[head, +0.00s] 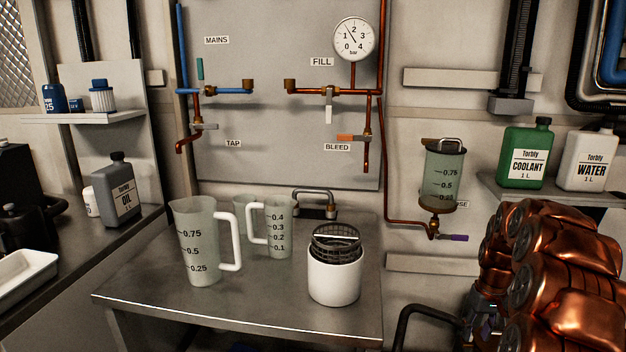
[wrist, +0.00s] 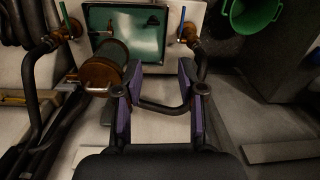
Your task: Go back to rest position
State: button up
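My gripper (wrist: 158,82) shows in the wrist view with its two purple-padded fingers spread apart. It is open, and I see nothing held between the pads. A dark curved bar (wrist: 163,108) crosses the view by the fingers; I cannot tell whether they touch it. The gripper does not show in the head view.
The steel bench (head: 250,318) bears a large measuring jug (head: 200,245), a smaller jug (head: 279,228) and a white pot (head: 334,282) with a dark basket. A clear filling cylinder (head: 443,185) hangs on the wall. A green bucket (wrist: 250,14) shows in the wrist view.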

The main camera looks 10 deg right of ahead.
jog(key=s+a+r+n, duration=0.1)
jog(key=s+a+r, duration=0.25)
jog(key=a, duration=0.35)
jog(key=s+a+r+g, duration=0.1)
jog(key=s+a+r, duration=0.1)
jog(key=s+a, duration=0.35)
jog(key=s+a+r+n, duration=0.1)
jog(key=s+a+r, duration=0.1)
jog(key=a, duration=0.6)
jog(key=s+a+g, duration=0.1)
jog(key=s+a, duration=0.4)
jog(key=s, duration=0.5)
jog(key=s+a, duration=0.5)
jog(key=s, duration=0.5)
notch_tip(320, 180, up, 22)
jog(key=p, duration=2)
jog(key=shift+s+d+h, duration=0.15)
jog(key=shift+s+h, duration=0.05)
jog(key=shift+h, duration=0.1)
